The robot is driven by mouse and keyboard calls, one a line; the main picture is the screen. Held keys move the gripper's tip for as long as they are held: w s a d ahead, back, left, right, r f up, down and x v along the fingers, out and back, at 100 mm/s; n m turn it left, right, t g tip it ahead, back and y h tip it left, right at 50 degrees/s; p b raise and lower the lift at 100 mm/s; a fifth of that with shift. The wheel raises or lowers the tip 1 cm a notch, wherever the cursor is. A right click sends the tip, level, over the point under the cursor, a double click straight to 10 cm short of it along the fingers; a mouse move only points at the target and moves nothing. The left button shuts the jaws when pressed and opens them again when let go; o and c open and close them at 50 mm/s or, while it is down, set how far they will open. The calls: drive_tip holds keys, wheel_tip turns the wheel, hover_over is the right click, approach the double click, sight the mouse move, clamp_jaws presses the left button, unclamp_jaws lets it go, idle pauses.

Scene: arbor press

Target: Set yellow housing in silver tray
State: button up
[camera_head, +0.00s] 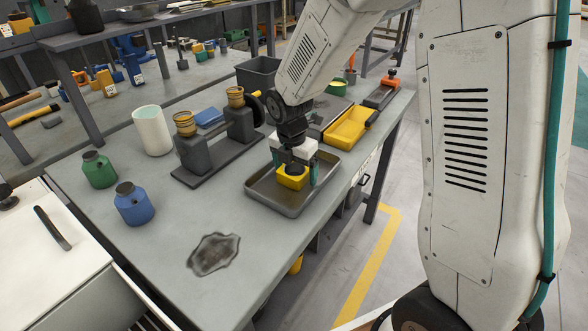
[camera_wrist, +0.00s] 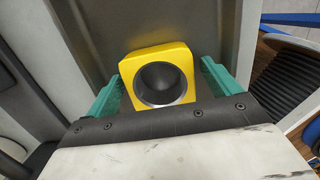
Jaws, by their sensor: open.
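The yellow housing (camera_head: 291,182) is a squarish yellow block with a round dark bore. It is at the silver tray (camera_head: 272,205), a shallow grey metal tray on the workbench, and appears to rest on its floor. My gripper (camera_head: 293,172) is over the housing with its teal fingers on either side. In the wrist view the housing (camera_wrist: 158,77) sits between the open fingers of my gripper (camera_wrist: 160,90). Narrow gaps show beside it. The housing's underside is hidden.
The arbor press fixture (camera_head: 218,150) with two dark posts stands left of the tray. A yellow tray (camera_head: 350,128) lies behind right. A white cylinder (camera_head: 152,131), a green bottle (camera_head: 98,170) and a blue bottle (camera_head: 133,204) stand at left. The bench front is clear except for a dark stain.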

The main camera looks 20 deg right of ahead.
drive_tip(key=shift+r, duration=0.1)
wheel_tip(320, 180, up, 12)
drive_tip(key=s+a, duration=0.1)
drive_tip(key=s+d+r+m, duration=0.1)
drive_tip(key=s+r+m, duration=0.1)
drive_tip(key=s+m, duration=0.6)
drive_tip(key=s+d+r+m, duration=0.1)
drive_tip(key=s+r+m, duration=0.1)
drive_tip(key=s+m, duration=0.6)
drive_tip(key=s+d+r+m+y, duration=0.1)
drive_tip(key=s+d+r+m, duration=0.1)
drive_tip(key=s+m, duration=0.7)
drive_tip(key=shift+s+r, duration=0.5)
drive_tip(key=shift+s, duration=0.9)
